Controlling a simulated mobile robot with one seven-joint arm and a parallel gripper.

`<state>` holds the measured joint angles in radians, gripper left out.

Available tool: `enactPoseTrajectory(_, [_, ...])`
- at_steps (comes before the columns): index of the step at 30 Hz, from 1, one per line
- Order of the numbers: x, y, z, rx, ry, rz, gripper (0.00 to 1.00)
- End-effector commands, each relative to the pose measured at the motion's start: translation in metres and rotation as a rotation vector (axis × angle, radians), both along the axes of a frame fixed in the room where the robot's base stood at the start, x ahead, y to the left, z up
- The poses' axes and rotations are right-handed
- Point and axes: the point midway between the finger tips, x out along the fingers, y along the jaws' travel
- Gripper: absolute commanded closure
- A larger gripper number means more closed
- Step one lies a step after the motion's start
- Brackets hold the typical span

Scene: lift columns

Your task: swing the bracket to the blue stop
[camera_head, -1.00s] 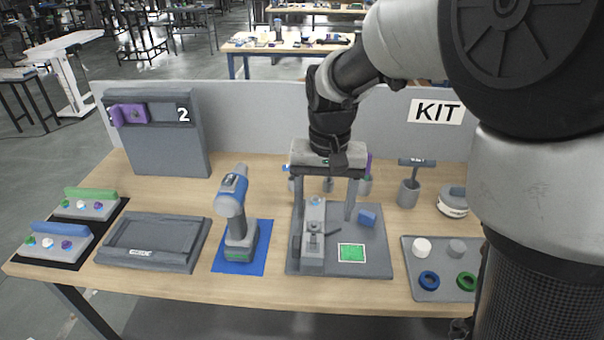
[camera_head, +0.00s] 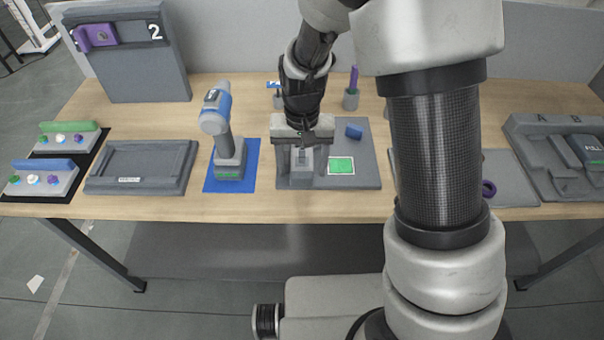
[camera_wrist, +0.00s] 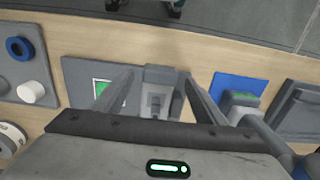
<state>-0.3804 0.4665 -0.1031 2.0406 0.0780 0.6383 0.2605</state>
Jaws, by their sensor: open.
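A grey base plate (camera_head: 367,177) lies on the table with a raised grey fixture (camera_head: 302,180) at its left side. I take this fixture, with its small dark lever, to be the bracket; it also shows in the wrist view (camera_wrist: 157,79). A blue block (camera_head: 354,131), apparently the blue stop, sits at the plate's back right. A green pad (camera_head: 341,166) is at the front right. My gripper (camera_head: 302,170) is over the fixture, open, its fingers on either side of it in the wrist view (camera_wrist: 157,86). Contact cannot be told. My gripper hides the fixture's back.
A blue and grey drill-like tool (camera_head: 229,150) stands on a blue mat (camera_head: 217,184) just left of the plate. A grey tray (camera_head: 100,184) lies farther left. A grey panel (camera_head: 130,70) stands behind. My arm covers part of the right-hand tray (camera_head: 510,185).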

Motion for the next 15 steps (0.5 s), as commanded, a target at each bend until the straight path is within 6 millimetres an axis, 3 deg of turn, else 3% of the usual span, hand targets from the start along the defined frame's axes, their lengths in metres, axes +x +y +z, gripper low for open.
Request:
enactPoseTrajectory(6, [0.000, 0.000, -0.027, -0.001, 0.001, 0.001, 0.34])
enactPoseTrajectory(15, [0.000, 0.000, -0.033, 0.000, -0.001, 0.001, 0.34])
